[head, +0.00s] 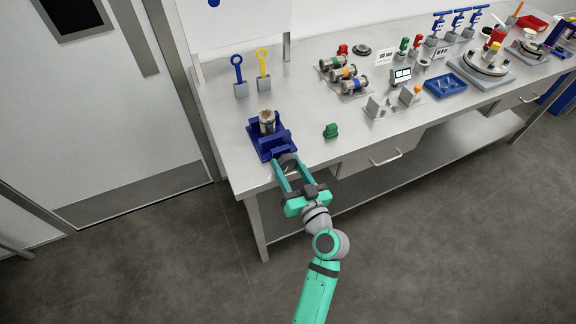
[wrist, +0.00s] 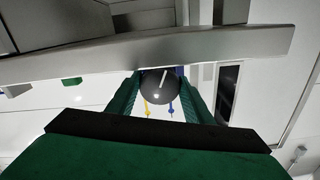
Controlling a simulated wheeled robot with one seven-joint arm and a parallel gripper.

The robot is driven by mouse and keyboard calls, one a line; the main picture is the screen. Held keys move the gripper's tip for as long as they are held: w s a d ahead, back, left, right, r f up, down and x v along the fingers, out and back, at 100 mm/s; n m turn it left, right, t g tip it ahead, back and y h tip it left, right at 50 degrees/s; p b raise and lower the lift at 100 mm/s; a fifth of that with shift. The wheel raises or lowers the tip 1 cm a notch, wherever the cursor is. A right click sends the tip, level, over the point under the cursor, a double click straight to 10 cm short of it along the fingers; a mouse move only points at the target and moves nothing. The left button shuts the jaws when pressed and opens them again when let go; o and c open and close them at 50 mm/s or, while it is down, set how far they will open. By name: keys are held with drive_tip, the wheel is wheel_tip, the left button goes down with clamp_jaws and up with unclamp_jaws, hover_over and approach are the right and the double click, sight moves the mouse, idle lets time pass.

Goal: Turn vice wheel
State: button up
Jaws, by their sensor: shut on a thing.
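The blue vice (head: 268,140) stands at the left front end of the steel bench, with a metal cylindrical piece (head: 267,121) upright in it. The vice wheel is a dark round knob (head: 288,161) on the vice's front side. In the wrist view the wheel (wrist: 158,88) shows as a dark disc with a white line mark, tilted slightly right of upright. My green gripper (head: 286,176) reaches in from the front, its two fingers on either side of the wheel. It is shut on the wheel. The inner finger contact is partly hidden.
The steel bench (head: 225,135) has its front edge just below the wheel. Blue and yellow ring-topped tools (head: 238,74) (head: 263,69) stand behind. A drawer handle (head: 386,159) juts out at right.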

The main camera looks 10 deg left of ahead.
drive_tip(key=o, duration=1)
drive_tip(key=shift+o, duration=0.2)
drive_tip(key=v, duration=1.1)
drive_tip(key=shift+w, duration=0.1)
